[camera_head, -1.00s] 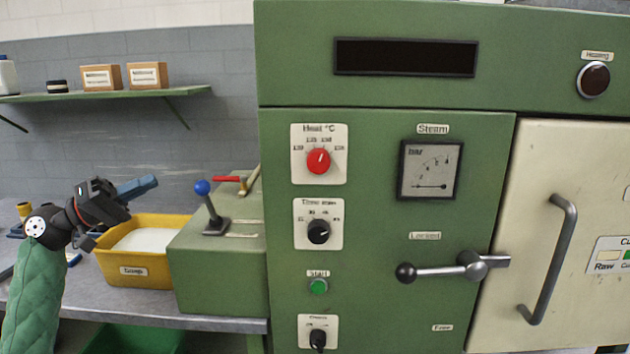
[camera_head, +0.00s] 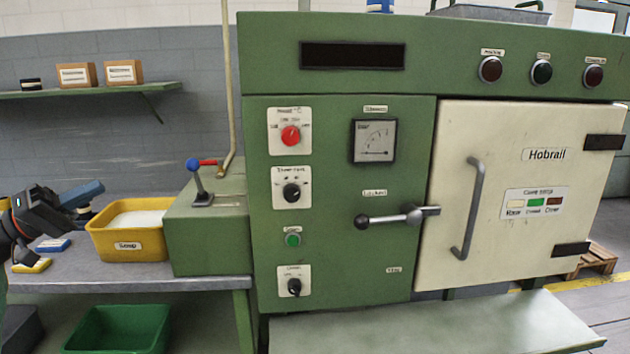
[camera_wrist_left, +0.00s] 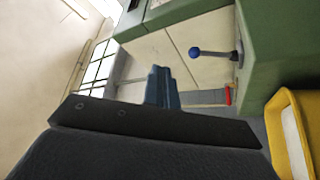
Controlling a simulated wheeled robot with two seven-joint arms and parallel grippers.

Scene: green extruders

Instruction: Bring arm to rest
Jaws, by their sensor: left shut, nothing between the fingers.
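My left gripper (camera_head: 88,191) is at the left edge of the head view, above the bench and just left of the yellow bin. Its blue fingers are shut and empty, and they also show in the left wrist view (camera_wrist_left: 162,88). The green machine (camera_head: 340,240) stands at the middle, with a closed cream door (camera_head: 520,200) and a horizontal locking lever (camera_head: 390,218). My right gripper is not in view.
A yellow bin (camera_head: 130,245) labelled "Scrap" sits on the grey bench (camera_head: 190,283), beside a green box with a blue-knobbed lever (camera_head: 195,170). A wall shelf (camera_head: 90,92) holds small boxes. A green crate (camera_head: 118,330) is below the bench. A pale ledge (camera_head: 430,325) juts out below the machine.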

